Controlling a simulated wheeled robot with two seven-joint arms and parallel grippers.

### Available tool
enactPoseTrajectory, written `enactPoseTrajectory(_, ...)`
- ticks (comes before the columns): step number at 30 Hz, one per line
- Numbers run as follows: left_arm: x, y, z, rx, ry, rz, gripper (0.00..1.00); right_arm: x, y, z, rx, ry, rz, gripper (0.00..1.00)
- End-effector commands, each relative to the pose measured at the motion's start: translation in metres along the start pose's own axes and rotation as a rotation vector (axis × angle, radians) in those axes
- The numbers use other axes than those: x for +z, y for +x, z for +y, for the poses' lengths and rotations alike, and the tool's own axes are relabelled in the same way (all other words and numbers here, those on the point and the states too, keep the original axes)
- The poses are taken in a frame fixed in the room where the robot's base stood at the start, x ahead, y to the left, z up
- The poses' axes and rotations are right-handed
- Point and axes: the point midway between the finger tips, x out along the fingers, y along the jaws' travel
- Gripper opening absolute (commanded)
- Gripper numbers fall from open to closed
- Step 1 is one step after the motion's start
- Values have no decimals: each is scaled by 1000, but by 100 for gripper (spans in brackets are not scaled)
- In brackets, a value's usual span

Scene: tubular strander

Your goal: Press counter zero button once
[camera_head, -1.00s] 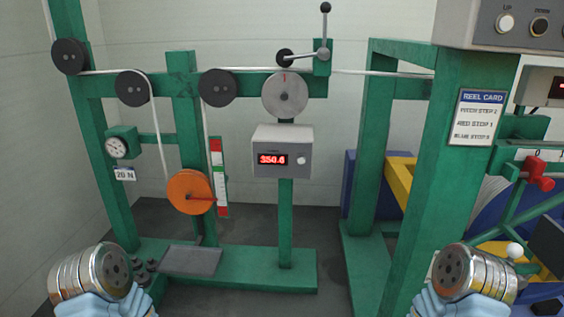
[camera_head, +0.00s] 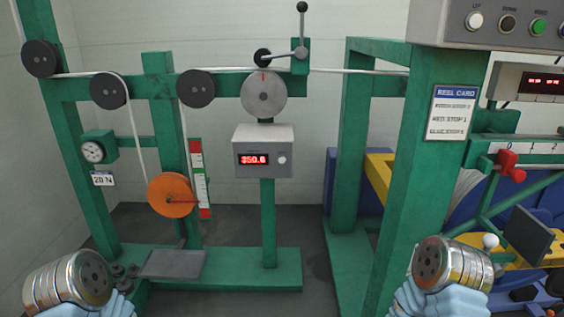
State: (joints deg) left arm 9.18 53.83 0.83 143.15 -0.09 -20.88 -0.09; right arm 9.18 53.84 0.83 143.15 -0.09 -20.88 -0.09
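The counter is a grey box (camera_head: 263,138) on a green post near the middle of the head view. Its red display (camera_head: 253,159) appears to read 350.6. A small round white button (camera_head: 282,159) sits on its front, right of the display, and nothing touches it. A grey measuring wheel (camera_head: 263,93) is just above the box. Silver parts of my left and right arms show in the bottom left and bottom right corners, both well apart from the counter. No gripper fingers can be made out.
The green frame carries black pulleys (camera_head: 196,88), an orange wheel (camera_head: 171,195) and a lever (camera_head: 302,30). A thick green post (camera_head: 412,190) with a reel card (camera_head: 454,112) stands to the right. A control panel (camera_head: 490,25) is at top right. Space before the counter looks clear.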

Motion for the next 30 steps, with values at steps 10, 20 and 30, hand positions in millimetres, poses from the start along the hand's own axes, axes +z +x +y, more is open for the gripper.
enactPoseTrajectory(10, 0, 0, 0, 0, 0, 0, 0, 0, 0, 0, 0, 0, 0, 0)
enactPoseTrajectory(20, 0, 0, 0, 0, 0, 0, 0, 0, 0, 0, 0, 0, 0, 0)
enactPoseTrajectory(30, 0, 0, 0, 0, 0, 0, 0, 0, 0, 0, 0, 0, 0, 0)
